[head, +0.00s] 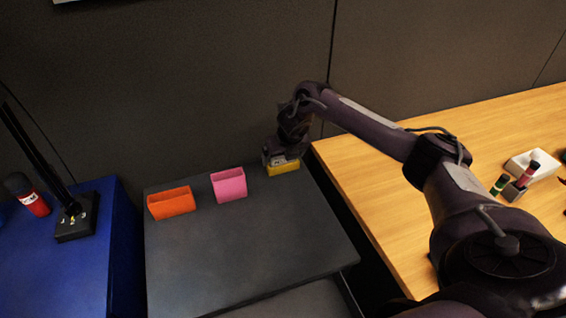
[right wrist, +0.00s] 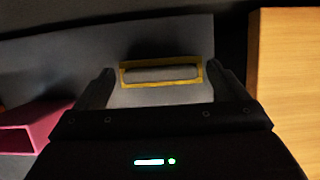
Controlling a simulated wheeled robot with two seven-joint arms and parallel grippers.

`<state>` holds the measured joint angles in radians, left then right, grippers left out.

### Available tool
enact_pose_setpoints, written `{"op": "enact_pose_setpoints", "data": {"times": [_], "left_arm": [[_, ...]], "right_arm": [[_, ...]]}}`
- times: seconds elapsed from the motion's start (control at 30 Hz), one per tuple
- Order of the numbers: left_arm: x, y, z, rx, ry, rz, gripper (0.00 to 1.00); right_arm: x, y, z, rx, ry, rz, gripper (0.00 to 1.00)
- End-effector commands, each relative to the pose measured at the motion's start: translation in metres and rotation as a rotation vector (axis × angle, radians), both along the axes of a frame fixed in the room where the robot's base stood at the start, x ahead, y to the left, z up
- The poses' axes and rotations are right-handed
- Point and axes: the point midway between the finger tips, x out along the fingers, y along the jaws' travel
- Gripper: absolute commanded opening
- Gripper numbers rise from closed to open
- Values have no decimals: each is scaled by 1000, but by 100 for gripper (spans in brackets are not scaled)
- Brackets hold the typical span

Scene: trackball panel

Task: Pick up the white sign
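My right gripper (head: 281,160) is at the far right corner of the dark cabinet top, over a yellow holder (head: 284,169). In the right wrist view, the gripper (right wrist: 163,84) has its fingers wide apart, one on each side of the yellow holder (right wrist: 128,77). A pale grey-white piece (right wrist: 163,73) shows inside the yellow rim, between the fingers. I cannot tell whether this is the white sign, or whether the fingers touch anything. No other clear white sign shows. My left gripper is not in view.
A pink holder (head: 229,184) and an orange holder (head: 171,202) stand on the dark cabinet top (head: 245,250). The wall is close behind. At right is a wooden desk (head: 380,185) with a white tray (head: 543,170). A blue cabinet (head: 75,270) holds a black stand and red bottle.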

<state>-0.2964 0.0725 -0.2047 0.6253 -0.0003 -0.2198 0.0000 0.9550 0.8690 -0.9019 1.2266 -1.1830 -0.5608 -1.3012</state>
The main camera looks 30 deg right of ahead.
Motion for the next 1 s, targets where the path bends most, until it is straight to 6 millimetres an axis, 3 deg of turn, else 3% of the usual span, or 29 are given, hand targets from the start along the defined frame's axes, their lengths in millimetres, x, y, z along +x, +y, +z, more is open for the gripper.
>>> {"op": "enact_pose_setpoints", "data": {"times": [0.03, 0.33, 0.73, 0.87, 1.0], "left_arm": [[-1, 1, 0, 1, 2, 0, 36], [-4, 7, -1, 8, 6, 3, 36], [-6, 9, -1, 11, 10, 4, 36], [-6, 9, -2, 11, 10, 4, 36], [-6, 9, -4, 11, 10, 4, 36]], "right_arm": [[0, 0, 0, 0, 0, 0, 86], [0, 0, 1, 0, 0, -1, 49], [1, 0, 11, 1, -3, -1, 48], [1, 0, 29, 0, -5, 0, 48], [2, 0, 59, 0, -8, 0, 48]]}}
